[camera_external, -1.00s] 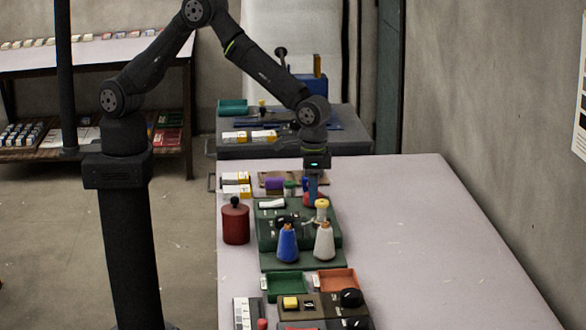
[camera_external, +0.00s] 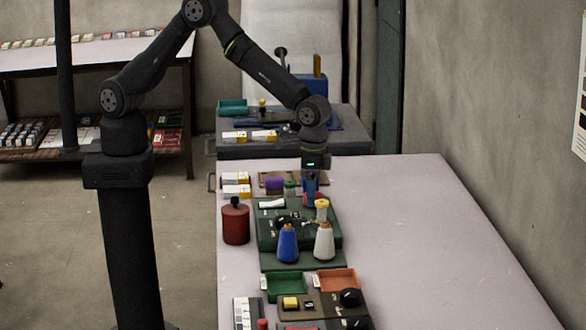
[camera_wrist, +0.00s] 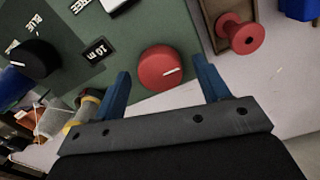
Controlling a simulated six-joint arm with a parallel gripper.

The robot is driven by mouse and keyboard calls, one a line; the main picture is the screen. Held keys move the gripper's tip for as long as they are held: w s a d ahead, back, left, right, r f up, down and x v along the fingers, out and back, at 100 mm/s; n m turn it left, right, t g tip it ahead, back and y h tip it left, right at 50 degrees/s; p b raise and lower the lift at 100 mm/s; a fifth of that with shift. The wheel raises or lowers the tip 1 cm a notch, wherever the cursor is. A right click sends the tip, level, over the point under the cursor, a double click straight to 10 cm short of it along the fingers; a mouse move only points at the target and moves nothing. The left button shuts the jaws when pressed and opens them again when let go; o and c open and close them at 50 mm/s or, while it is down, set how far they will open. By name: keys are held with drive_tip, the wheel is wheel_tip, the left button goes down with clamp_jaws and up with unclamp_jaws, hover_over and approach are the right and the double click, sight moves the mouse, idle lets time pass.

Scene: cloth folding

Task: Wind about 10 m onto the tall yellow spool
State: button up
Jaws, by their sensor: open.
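My gripper (camera_external: 311,192) is open, pointing down over the far end of the green winding machine (camera_external: 265,238). In the wrist view its blue fingers (camera_wrist: 165,85) stand either side of a red knob (camera_wrist: 160,68) with a white mark, apart from it. A small display (camera_wrist: 97,52) on the machine reads 10 m. A black knob (camera_wrist: 33,58) sits near the word BLUE, and FREE is printed nearby. The yellow spool (camera_external: 321,206) stands upright on the machine's right side; it also shows in the wrist view (camera_wrist: 88,106). How much thread it holds is unclear.
A blue cone (camera_external: 287,245) and a white cone (camera_external: 324,243) stand in front. A red canister (camera_external: 235,224) is at the left. A red spool (camera_wrist: 240,35) lies in a brown tray beside the machine. Green (camera_external: 286,283) and orange (camera_external: 338,280) trays lie nearer. The table's right side is clear.

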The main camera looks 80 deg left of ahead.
wheel_tip(320, 180, up, 17)
drive_tip(key=shift+r, duration=0.2)
idle(0.3)
idle(0.9)
wheel_tip(320, 180, down, 18)
drive_tip(key=shift+r, duration=0.25)
drive_tip(key=shift+r, duration=0.1)
idle(0.4)
